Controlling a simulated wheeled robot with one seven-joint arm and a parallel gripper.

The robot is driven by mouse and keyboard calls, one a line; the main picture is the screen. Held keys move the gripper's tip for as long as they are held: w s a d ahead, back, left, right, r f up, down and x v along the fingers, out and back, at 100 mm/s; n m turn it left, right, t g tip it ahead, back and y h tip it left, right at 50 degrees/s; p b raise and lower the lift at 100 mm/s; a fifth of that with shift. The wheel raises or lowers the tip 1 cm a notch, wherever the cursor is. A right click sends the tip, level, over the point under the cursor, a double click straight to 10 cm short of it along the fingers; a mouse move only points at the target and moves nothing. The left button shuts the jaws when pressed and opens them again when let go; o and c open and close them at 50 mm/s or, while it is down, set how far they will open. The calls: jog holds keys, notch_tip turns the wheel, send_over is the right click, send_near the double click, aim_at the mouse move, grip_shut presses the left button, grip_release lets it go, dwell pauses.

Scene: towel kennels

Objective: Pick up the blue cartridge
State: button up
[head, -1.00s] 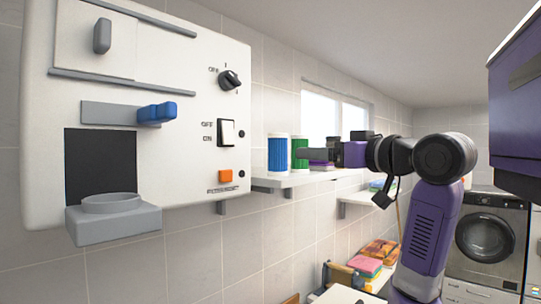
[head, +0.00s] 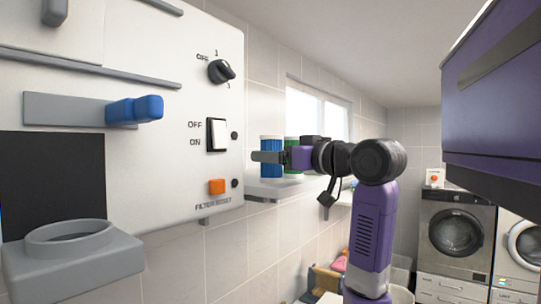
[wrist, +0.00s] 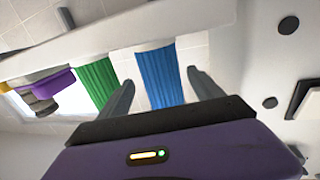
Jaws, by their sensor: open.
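In the wrist view, my open gripper (wrist: 163,88) has one finger on each side of the blue cartridge (wrist: 160,72), which appears beyond the fingertips. Whether the fingers reach around it I cannot tell. Nothing is held. The green cartridge (wrist: 97,82) stands next to it, close to the left finger; it also shows in the head view (head: 292,142).
The white machine (head: 170,85) fills the left, with a blue-handled lever (head: 135,109), a switch (head: 216,135) and a grey ring holder (head: 70,238) jutting out. In the wrist view, a purple and yellow object (wrist: 55,84) lies beyond the green cartridge. Washers (head: 455,235) stand far right.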

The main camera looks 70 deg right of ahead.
jog(key=shift+p+x, duration=0.7)
jog(key=shift+x, duration=1.25)
jog(key=shift+w+a+r, duration=0.1)
jog(key=shift+a+r, duration=0.05)
jog(key=shift+c, duration=0.3)
jog(key=c, duration=1.5)
